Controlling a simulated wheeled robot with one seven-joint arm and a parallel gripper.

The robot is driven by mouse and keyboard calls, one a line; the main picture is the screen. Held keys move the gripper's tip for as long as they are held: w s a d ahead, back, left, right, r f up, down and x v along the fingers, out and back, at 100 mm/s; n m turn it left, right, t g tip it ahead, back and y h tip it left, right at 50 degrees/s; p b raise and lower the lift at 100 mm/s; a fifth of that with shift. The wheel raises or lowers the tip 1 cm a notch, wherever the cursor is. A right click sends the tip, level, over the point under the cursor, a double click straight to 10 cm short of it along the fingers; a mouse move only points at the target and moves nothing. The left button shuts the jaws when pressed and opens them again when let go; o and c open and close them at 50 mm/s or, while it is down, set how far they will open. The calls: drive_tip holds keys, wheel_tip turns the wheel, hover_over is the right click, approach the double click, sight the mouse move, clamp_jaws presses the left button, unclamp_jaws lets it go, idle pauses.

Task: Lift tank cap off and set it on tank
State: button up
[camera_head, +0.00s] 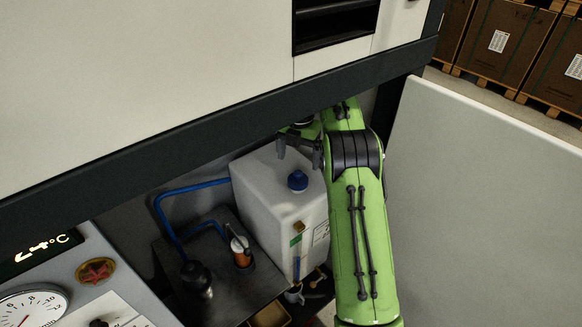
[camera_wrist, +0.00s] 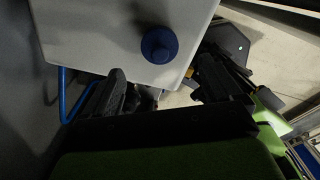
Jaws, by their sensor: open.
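The white tank (camera_head: 261,198) stands in the cabinet below the machine's dark beam; it also fills the top of the wrist view (camera_wrist: 90,35). The blue tank cap (camera_head: 297,180) sits on the tank's top face, near its right side. In the wrist view the cap (camera_wrist: 159,45) shows beyond the fingertips, roughly between them and apart from them. My gripper (camera_head: 300,152) is above the rear part of the tank, behind the cap in the head view. In the wrist view my gripper (camera_wrist: 165,82) has its two dark fingers spread apart, with nothing between them.
A blue hose (camera_head: 178,191) runs from the tank's left side to a metal plate (camera_head: 222,283) with an orange-and-white bottle (camera_head: 241,252) and a dark fitting (camera_head: 196,276). The dark beam (camera_head: 220,127) hangs close over my arm. A pale panel (camera_head: 490,200) stands right.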

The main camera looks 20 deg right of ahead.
sight(298, 173)
drive_tip(key=shift+w+f, duration=0.1)
drive_tip(key=shift+w, duration=0.05)
drive_tip(key=shift+s+f+b, duration=0.2)
drive_tip(key=shift+f+b, duration=0.8)
drive_tip(key=shift+f, duration=0.05)
wheel_tip(298, 173, down, 5)
drive_tip(key=b, duration=0.4)
drive_tip(key=shift+w+f, duration=0.1)
drive_tip(key=shift+f, duration=0.05)
drive_tip(key=shift+r, duration=0.2)
drive_tip(key=c, duration=1)
drive_tip(key=shift+c, duration=0.2)
wheel_tip(298, 173, up, 4)
drive_tip(key=p, duration=0.3)
drive_tip(key=shift+f, duration=0.1)
drive_tip(key=s+a+b, duration=0.2)
drive_tip(key=a, duration=0.6)
drive_tip(key=s+a+b, duration=0.3)
drive_tip(key=a, duration=0.6)
drive_tip(key=shift+a+f, duration=0.15)
drive_tip(key=shift+f, duration=0.1)
